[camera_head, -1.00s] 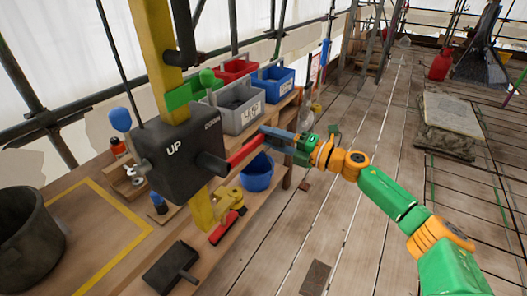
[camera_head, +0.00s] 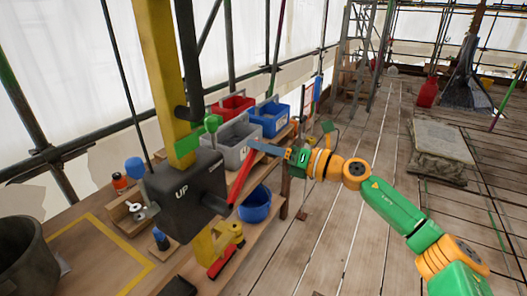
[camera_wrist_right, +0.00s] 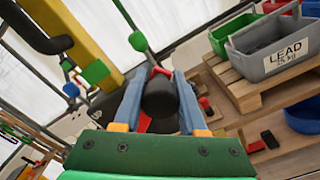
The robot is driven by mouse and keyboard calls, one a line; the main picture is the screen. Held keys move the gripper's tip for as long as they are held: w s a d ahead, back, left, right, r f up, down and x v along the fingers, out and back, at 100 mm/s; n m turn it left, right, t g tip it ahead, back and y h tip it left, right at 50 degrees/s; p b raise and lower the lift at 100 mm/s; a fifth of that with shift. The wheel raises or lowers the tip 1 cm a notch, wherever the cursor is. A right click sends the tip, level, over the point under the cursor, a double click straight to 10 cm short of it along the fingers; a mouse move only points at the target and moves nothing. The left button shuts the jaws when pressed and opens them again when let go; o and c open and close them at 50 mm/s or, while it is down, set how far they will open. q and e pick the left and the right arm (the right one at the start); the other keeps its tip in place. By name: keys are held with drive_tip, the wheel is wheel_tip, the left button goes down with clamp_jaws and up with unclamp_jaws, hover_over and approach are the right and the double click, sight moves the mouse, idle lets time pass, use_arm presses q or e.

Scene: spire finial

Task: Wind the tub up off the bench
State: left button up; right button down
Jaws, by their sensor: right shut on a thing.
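The dark tub (camera_head: 22,262) is at the left edge of the head view, beside a yellow outline (camera_head: 128,246) on the wooden bench. Its base is cut off, so I cannot tell whether it touches the bench. A black winch box (camera_head: 182,198) marked UP sits on a yellow post (camera_head: 158,62). Its red crank arm (camera_head: 239,184) slants up and right from the hub. My right gripper (camera_head: 262,148) is at the crank's outer end. In the wrist view my right gripper (camera_wrist_right: 160,100) is shut around the black crank handle (camera_wrist_right: 159,97). My left gripper is out of view.
A grey LEAD crate (camera_head: 232,140), a blue crate (camera_head: 271,118) and a red crate (camera_head: 233,106) stand behind the winch. A blue bucket (camera_head: 256,206) sits lower down. A green knob (camera_head: 212,122) and a blue knob (camera_head: 134,166) flank the post. The plank floor at right is mostly clear.

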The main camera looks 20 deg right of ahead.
drive_tip(key=shift+s+a+r, duration=0.1)
drive_tip(key=shift+a+r, duration=0.05)
drive_tip(key=shift+r, duration=0.15)
drive_tip(key=shift+c, duration=2.3)
unclamp_jaws()
drive_tip(key=shift+f, duration=0.1)
drive_tip(key=s+d+f+b, duration=0.1)
drive_tip(key=s+b, duration=0.1)
drive_tip(key=shift+d+f+b, duration=0.1)
drive_tip(key=shift+d+b, duration=0.3)
drive_tip(key=s+d+b, duration=0.1)
drive_tip(key=s, duration=0.1)
drive_tip(key=s+d+r+b, duration=0.1)
drive_tip(key=shift+s+d+r, duration=0.15)
drive_tip(key=shift+s+d, duration=0.05)
drive_tip(key=shift+s, duration=0.2)
